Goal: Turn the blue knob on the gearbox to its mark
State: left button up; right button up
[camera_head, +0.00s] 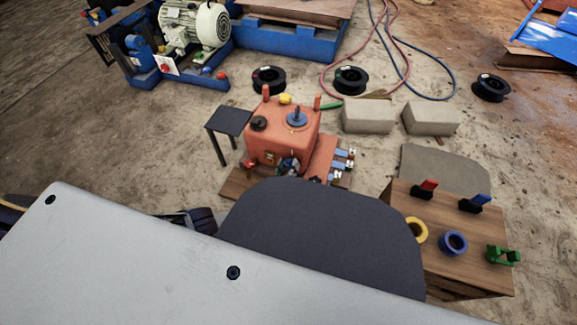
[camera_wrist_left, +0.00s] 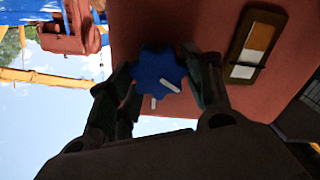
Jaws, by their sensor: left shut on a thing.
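The red gearbox (camera_head: 283,130) stands on a wooden base in the middle of the head view. Its red face (camera_wrist_left: 210,25) fills much of the left wrist view. The blue knob (camera_wrist_left: 155,67) sits on that face and has a white pointer line aimed down and right. A short white mark (camera_wrist_left: 154,102) shows on the face just below the knob, to the left of the pointer's end. My left gripper (camera_wrist_left: 158,78) is shut on the knob, one finger on each side. In the head view my left gripper (camera_head: 289,166) is small at the gearbox's front, partly hiding the knob. My right gripper is not in view.
A wooden table (camera_head: 462,282) at right holds upright red and blue handles, yellow and blue rings and a green part. Two grey blocks (camera_head: 368,116) lie behind the gearbox. A small black table (camera_head: 229,121) stands left of it. A framed gauge (camera_wrist_left: 257,45) is right of the knob.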

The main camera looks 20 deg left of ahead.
pick_arm(q)
jog(key=shift+m, duration=0.4)
jog(key=m, duration=0.4)
jog(key=shift+d+m, duration=0.15)
jog(key=shift+m, duration=0.25)
jog(key=m, duration=0.6)
jog(key=shift+d+f, duration=0.1)
jog(key=shift+d, duration=0.05)
jog(key=o, duration=1)
jog(key=shift+s, duration=0.3)
jog(key=shift+s, duration=3.45)
